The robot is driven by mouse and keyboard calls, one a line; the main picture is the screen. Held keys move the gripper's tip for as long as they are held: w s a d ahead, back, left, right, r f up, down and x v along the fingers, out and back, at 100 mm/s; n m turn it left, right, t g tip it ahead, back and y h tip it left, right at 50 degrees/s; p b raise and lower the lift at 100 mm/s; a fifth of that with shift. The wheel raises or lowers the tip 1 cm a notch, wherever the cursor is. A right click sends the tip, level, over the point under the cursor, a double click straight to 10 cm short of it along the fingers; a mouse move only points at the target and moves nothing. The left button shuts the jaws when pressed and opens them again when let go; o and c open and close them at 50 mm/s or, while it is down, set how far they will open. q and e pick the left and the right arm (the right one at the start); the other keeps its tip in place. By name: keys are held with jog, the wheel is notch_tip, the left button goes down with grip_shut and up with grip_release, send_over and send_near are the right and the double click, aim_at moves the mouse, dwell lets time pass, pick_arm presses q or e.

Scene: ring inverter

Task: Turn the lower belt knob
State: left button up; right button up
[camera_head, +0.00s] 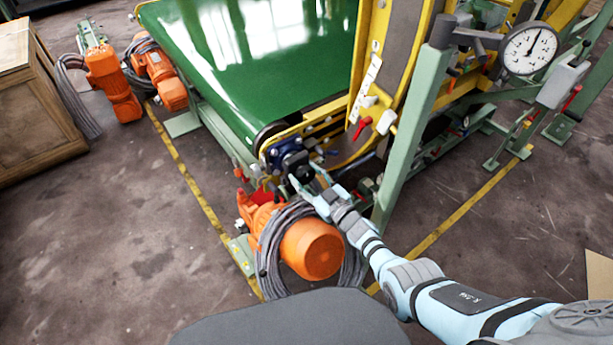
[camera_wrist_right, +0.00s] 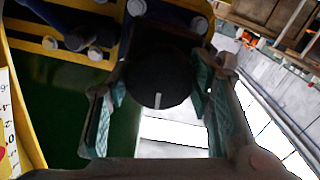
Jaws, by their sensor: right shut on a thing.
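The lower belt knob is a round black knob (camera_wrist_right: 158,88) with a short white mark on its lower edge, in the middle of the right wrist view. In the head view the dark knob (camera_head: 294,159) sits on a blue mount at the near corner of the green belt. My right gripper (camera_head: 300,173) reaches it from the lower right. In the right wrist view the two teal finger pads of my right gripper (camera_wrist_right: 160,108) stand on either side of the knob, and the gripper is shut on it. My left gripper is not in view.
An orange motor (camera_head: 312,248) with coiled grey cable stands just below the knob. The green belt (camera_head: 245,50) runs away at the top. A green post (camera_head: 405,135) rises right of my wrist, near a dial gauge (camera_head: 530,48).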

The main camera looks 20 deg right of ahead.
jog(key=o, duration=1.2)
jog(key=shift+s, duration=0.15)
jog(key=v, duration=1.1)
jog(key=shift+s+d+f, duration=0.1)
jog(key=shift+s, duration=0.3)
jog(key=shift+f, duration=0.1)
